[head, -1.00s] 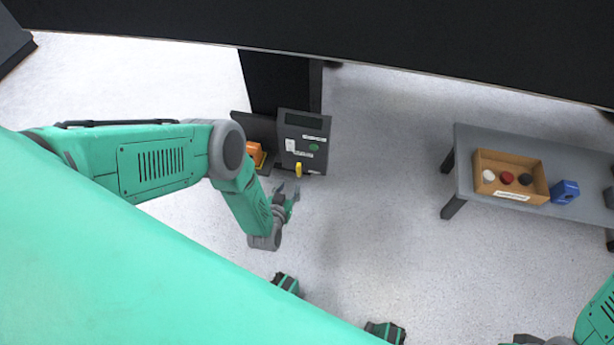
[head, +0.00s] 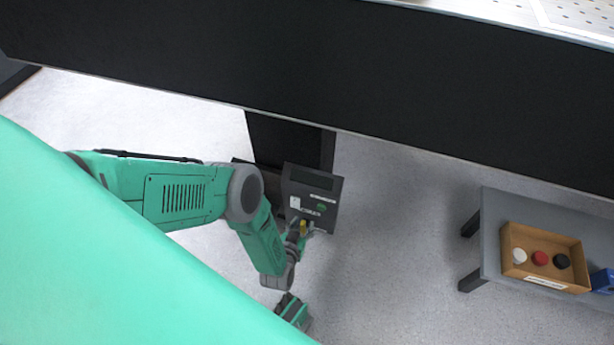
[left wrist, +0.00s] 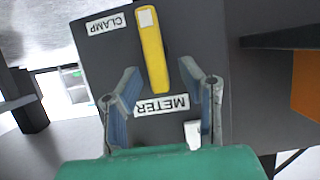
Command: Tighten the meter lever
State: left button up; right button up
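The dark meter box (head: 312,196) stands below the black bench edge in the head view. Its yellow lever (head: 303,226) is at the front edge of the box. In the left wrist view the yellow lever (left wrist: 153,52) has a pale tip and stands between a CLAMP label (left wrist: 106,25) and a METER label (left wrist: 161,106). My left gripper (head: 302,232) is at the lever. In the left wrist view its two fingers (left wrist: 160,82) are open, one on each side of the lever's lower end, with gaps on both sides.
A grey side table (head: 491,240) at right holds a cardboard box (head: 513,238) with white, red and black knobs, and a blue object (head: 603,281). A black bench front (head: 300,75) runs across the top. An orange object (left wrist: 306,85) lies right of the panel.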

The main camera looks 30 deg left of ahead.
pick_arm(q)
jog(key=shift+w+a+f, duration=0.1)
jog(key=shift+w+f, duration=0.05)
jog(key=shift+w, duration=0.05)
jog(key=shift+d, duration=0.2)
grip_shut()
